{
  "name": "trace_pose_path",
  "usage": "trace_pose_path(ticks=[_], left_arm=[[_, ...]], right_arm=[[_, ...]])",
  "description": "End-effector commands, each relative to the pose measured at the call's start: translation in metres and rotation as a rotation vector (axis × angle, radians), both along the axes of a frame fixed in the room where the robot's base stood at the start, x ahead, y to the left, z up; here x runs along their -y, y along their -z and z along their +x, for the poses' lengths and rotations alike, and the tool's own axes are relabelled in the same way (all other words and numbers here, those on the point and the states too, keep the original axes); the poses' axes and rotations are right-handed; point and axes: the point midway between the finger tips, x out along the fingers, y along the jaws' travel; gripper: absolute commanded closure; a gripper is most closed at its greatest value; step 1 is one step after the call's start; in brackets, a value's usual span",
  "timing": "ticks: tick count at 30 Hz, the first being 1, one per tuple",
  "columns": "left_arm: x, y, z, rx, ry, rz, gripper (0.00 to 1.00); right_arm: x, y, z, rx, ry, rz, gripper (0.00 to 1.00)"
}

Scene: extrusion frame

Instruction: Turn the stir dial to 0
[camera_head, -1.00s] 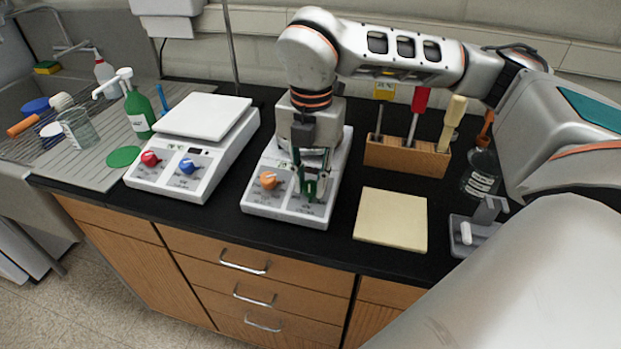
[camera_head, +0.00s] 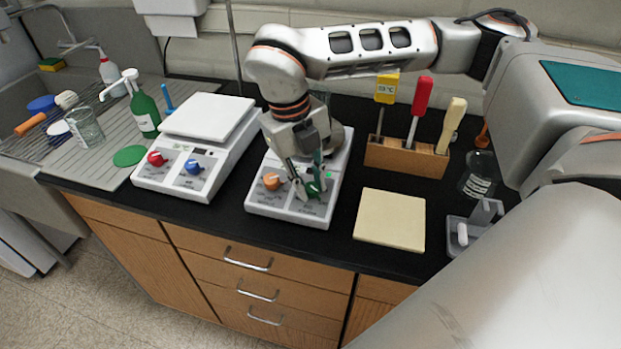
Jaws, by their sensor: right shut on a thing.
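The white hotplate stirrer (camera_head: 262,200) stands on the black counter in the middle of the picture. An orange dial (camera_head: 272,181) shows on the left of its front panel. My right gripper (camera_head: 308,191) reaches down to the right part of this panel, beside the orange dial. It is shut on the right-hand dial, the stir dial, which is mostly hidden by the fingers. Dark green shows at the fingers. The dial's pointer and the panel marks are too small or covered to read. My left gripper is out of view.
A second white device (camera_head: 172,180) with red and blue dials stands to the left. A tan pad (camera_head: 390,219) lies to the right. A wooden rack (camera_head: 405,157) holding several tools stands behind the pad. A glass vessel (camera_head: 480,174) is at the right.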

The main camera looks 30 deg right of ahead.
Motion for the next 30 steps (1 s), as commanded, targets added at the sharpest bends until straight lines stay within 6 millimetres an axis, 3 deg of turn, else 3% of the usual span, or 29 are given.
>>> trace_pose_path(ticks=[11, 30], left_arm=[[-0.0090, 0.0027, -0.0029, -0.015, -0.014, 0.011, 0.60], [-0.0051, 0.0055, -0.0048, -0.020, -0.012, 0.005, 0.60]], right_arm=[[-0.0022, -0.0018, 0.0010, -0.053, -0.351, -0.051, 1.00], [-0.0044, -0.0009, -0.0003, -0.136, -0.863, -0.123, 1.00]])
